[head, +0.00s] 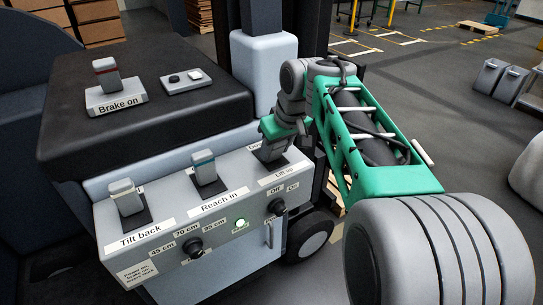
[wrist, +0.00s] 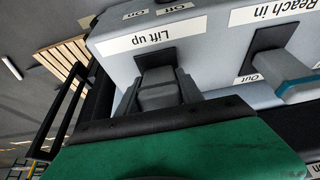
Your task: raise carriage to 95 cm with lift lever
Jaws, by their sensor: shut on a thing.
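The lift lever shows in the wrist view (wrist: 160,97) as a grey handle in a black slot beside the label "Lift up". My gripper (head: 277,140) is at this lever, at the right end of the grey control panel (head: 225,182), and is shut on it. In the head view my gripper hides most of the lever. A height knob (head: 195,246) sits below, with marks 45 cm, 70 cm and 95 cm; I cannot tell its exact pointing. The carriage cannot be made out.
The reach lever (head: 205,167) and tilt lever (head: 126,197) stand left of my gripper. A green lamp (head: 240,223) glows beside an Off/On knob (head: 277,207). A brake switch (head: 107,77) labelled "Brake on" sits on the dark top.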

